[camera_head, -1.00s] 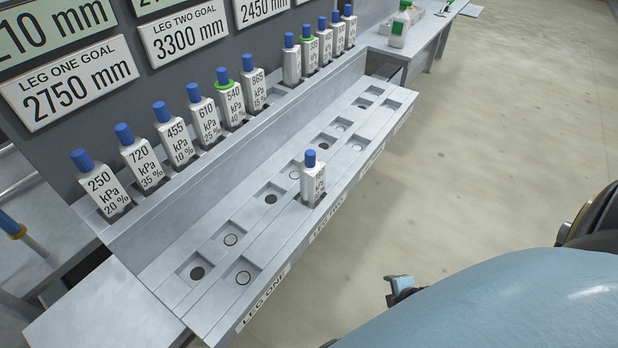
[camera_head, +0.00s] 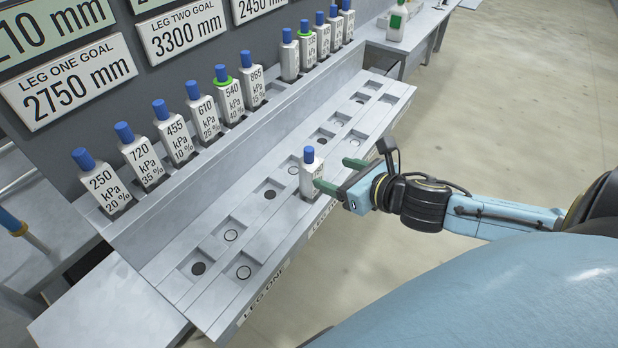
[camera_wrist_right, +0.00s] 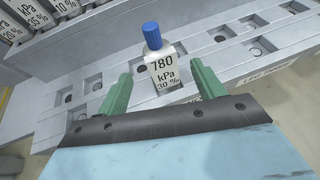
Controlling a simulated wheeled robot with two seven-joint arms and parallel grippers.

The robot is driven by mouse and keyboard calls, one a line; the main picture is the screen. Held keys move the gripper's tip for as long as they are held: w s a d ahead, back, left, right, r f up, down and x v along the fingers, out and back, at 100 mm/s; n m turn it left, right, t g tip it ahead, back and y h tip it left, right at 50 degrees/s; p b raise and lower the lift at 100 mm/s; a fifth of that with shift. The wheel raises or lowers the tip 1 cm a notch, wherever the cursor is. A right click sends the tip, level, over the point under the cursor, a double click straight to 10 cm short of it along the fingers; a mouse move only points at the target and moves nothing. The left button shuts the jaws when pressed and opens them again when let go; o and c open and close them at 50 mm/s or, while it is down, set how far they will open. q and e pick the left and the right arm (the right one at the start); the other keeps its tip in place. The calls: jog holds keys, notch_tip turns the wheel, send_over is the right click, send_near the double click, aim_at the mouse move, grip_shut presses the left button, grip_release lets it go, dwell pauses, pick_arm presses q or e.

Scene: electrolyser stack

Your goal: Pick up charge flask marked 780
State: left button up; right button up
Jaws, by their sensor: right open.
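The charge flask marked 780 (camera_wrist_right: 164,70) is white with a blue cap. In the right wrist view it reads 780 kPa 30 % and stands upright. In the head view the flask (camera_head: 309,176) stands in a front-row recess of the lower shelf. My right gripper (camera_head: 334,174) is open at the flask's right side, its green fingers pointing towards it. In the right wrist view the gripper (camera_wrist_right: 160,88) has one finger on either side of the flask's lower part, with gaps visible. My left gripper is not in view.
Several other blue-capped flasks (camera_head: 139,157) stand in a row on the upper ledge. The lower shelf (camera_head: 218,290) has several empty recesses. Goal signs (camera_head: 70,82) hang on the panel behind. A side table (camera_head: 430,28) stands at the top right.

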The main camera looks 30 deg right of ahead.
aim_at(303, 163)
jog(key=x, duration=0.5)
jog(key=shift+w+f, duration=0.1)
jog(key=shift+w, duration=0.1)
jog(key=shift+a+b+x, duration=0.2)
jog(key=shift+b+x, duration=0.1)
jog(key=shift+x, duration=2.65)
jog(key=shift+s+f, duration=0.1)
jog(key=shift+s, duration=0.05)
jog(key=c, duration=1.5)
